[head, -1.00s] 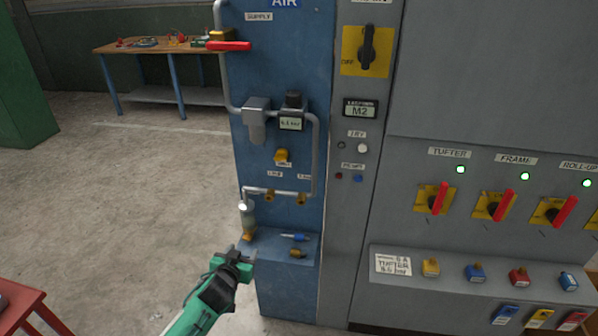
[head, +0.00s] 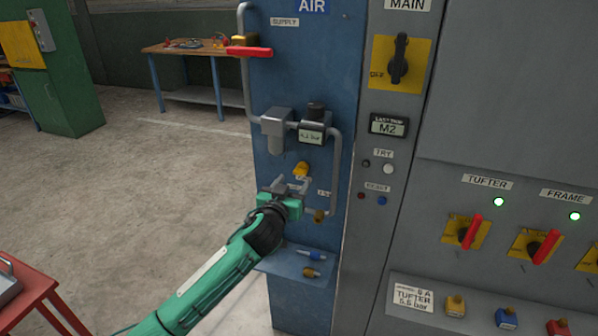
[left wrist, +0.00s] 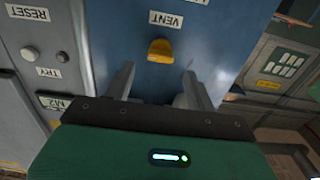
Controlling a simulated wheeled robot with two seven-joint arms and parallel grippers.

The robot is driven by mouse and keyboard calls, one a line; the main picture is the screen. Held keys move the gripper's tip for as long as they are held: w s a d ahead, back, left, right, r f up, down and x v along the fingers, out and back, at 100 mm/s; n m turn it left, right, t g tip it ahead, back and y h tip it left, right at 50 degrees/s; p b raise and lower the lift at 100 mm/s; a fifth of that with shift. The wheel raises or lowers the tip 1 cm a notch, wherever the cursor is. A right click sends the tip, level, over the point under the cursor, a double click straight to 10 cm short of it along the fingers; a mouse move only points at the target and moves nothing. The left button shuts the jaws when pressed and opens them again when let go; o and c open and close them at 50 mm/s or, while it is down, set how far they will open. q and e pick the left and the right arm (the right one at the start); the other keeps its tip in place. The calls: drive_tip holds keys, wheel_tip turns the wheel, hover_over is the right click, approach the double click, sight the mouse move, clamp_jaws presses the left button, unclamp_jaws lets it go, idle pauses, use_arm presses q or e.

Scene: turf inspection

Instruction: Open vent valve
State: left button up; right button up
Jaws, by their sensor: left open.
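The vent valve is a small yellow knob (head: 302,169) on the blue air panel (head: 300,75). In the left wrist view, the yellow knob (left wrist: 160,50) shows beside the VENT label (left wrist: 166,20). My left gripper (head: 286,187) is open and empty, just below the knob in the head view. In the left wrist view, the open jaws (left wrist: 160,85) point at the panel, with the knob lying beyond them, between their lines. I see no contact with the knob. The gripper hides part of the lower pipe and fittings. My right gripper is not in view.
A grey pipe, a filter (head: 276,128) and a gauge unit (head: 313,133) sit above the knob. A red-handled supply valve (head: 249,52) is higher up. A small blue shelf (head: 280,265) below holds fittings. A grey switch cabinet (head: 480,110) stands right. Open floor lies left.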

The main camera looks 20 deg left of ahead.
sight(299, 173)
use_arm(q)
drive_tip(key=shift+w+p, duration=0.4)
drive_tip(key=shift+w, duration=2.3)
drive_tip(key=shift+d, duration=0.1)
drive_tip(key=c, duration=1)
